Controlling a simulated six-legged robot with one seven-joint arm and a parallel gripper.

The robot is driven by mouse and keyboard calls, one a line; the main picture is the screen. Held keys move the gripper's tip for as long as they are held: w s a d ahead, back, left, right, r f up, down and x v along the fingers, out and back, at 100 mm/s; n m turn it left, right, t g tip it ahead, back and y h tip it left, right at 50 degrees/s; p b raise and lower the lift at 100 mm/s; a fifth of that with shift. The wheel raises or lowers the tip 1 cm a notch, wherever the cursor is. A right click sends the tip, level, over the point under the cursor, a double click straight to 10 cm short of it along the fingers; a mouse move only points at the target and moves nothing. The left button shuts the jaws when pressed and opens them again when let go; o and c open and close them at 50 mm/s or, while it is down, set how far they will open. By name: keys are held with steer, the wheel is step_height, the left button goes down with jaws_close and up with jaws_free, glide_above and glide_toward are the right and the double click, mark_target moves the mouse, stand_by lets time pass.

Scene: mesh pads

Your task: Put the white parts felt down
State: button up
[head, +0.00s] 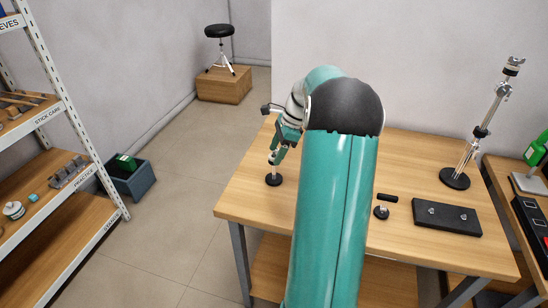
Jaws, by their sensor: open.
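My gripper (274,153) is at the left part of the wooden table (262,212), pointing down at the top of a short rod on a round black base (273,181). It is open. A small pale piece shows at the rod's top between or just below the fingers; it is too small to tell whether this is the white parts felt or whether the fingers touch it. A small black disc (381,213) with a pale spot lies right of my arm. My arm hides the middle of the table.
A black flat block (447,217) with small studs and a short black bar (387,198) lie at the right. A tall chrome stand (477,139) stands behind them.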

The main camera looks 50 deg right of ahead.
steer(key=c, duration=1.1)
steer(key=shift+r, duration=0.1)
